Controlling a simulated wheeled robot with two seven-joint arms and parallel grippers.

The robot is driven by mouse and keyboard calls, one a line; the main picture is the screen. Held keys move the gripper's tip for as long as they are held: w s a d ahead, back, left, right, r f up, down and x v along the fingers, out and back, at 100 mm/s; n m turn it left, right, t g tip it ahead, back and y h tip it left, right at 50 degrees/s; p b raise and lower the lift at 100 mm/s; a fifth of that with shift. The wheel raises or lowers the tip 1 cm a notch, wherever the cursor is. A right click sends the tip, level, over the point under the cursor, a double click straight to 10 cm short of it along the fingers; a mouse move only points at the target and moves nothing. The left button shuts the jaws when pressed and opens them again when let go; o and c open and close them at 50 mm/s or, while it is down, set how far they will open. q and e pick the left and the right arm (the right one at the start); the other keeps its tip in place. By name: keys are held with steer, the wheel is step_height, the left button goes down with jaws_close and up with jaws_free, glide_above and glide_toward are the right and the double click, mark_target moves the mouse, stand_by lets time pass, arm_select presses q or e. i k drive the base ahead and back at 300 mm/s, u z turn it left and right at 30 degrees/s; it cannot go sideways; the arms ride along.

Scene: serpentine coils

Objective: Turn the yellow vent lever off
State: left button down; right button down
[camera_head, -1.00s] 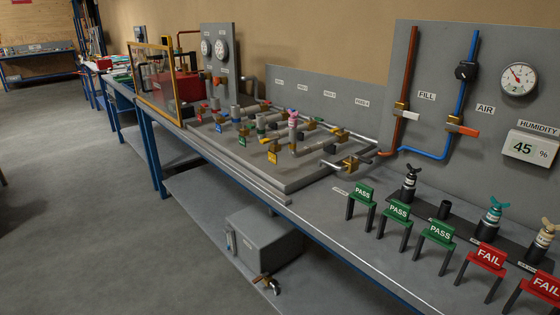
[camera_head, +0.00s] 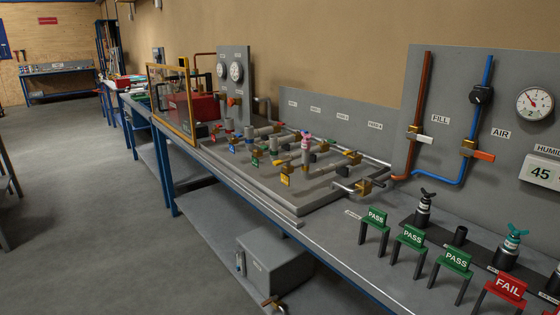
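No part clearly reads as a yellow vent lever at this size. A pipe rig (camera_head: 300,205) on the bench carries grey pipes, brass valves and coloured tags. Brass valves (camera_head: 365,186) sit at the rig's right end. On the upright panel, a white lever (camera_head: 424,139) labelled FILL is on the copper pipe and an orange lever (camera_head: 484,156) labelled AIR is on the blue pipe. Neither of my grippers is in view.
PASS and FAIL signs (camera_head: 411,237) stand on the bench's near right, with dark fittings (camera_head: 423,207) behind them. A yellow-framed clear guard (camera_head: 170,100) stands at the far left. A grey box (camera_head: 275,265) is on the lower shelf. Floor (camera_head: 90,200) left of the bench is clear.

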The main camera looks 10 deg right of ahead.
mark_target(278, 163)
steer(key=k, duration=0.45)
steer(key=u, duration=0.5)
steer(key=i, duration=1.4)
steer(key=z, duration=0.7)
